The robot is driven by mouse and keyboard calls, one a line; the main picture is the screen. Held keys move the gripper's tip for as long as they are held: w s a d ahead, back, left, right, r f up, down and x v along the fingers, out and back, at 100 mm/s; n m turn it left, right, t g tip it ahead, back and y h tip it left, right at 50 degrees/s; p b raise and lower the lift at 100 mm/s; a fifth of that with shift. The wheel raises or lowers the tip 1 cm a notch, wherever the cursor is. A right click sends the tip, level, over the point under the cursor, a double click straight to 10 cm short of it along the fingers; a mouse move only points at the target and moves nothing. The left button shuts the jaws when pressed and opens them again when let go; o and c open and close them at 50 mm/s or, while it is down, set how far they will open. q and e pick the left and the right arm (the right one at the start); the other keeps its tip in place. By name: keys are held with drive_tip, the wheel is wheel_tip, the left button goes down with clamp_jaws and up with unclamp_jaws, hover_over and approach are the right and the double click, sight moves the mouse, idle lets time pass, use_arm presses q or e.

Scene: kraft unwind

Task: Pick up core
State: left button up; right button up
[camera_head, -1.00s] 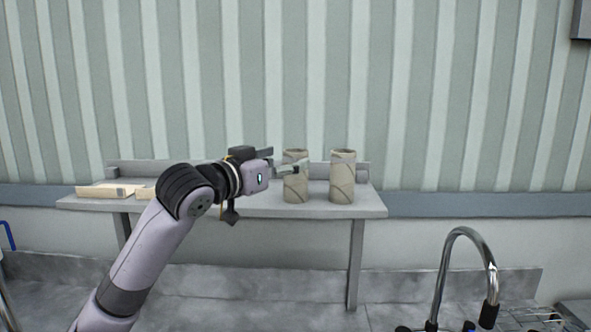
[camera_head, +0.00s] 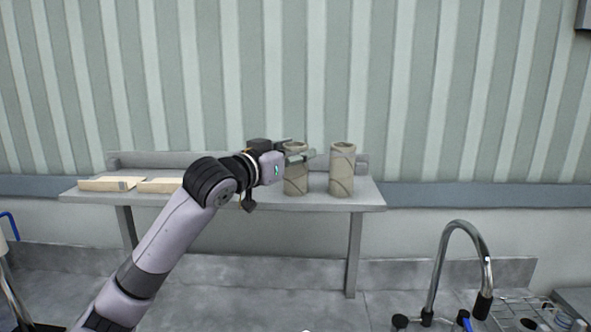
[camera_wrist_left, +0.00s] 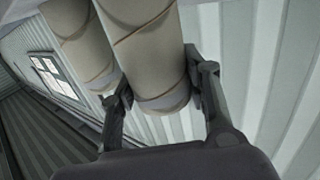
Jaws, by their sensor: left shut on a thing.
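Two upright brown cardboard cores stand side by side on a grey shelf (camera_head: 230,201) in the head view. My left gripper (camera_head: 300,156) is at the left core (camera_head: 296,178), shut on its upper part. In the left wrist view the gripper's two fingers (camera_wrist_left: 160,92) lie on either side of this core (camera_wrist_left: 150,50), which fills the space between them. The right core (camera_head: 342,170) stands a short gap away; it also shows in the left wrist view (camera_wrist_left: 80,35), beside the held one. Whether the held core touches the shelf is hard to tell. My right gripper is not in view.
Flat pale boxes (camera_head: 108,184) lie at the shelf's left end. A ribbed wall (camera_head: 430,90) rises behind the shelf. A curved metal faucet (camera_head: 440,262) stands at the lower right, beside a wire rack (camera_head: 530,312). The shelf's right end is clear.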

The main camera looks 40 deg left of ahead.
use_arm(q)
drive_tip(key=c, duration=0.5)
drive_tip(key=shift+r, duration=0.1)
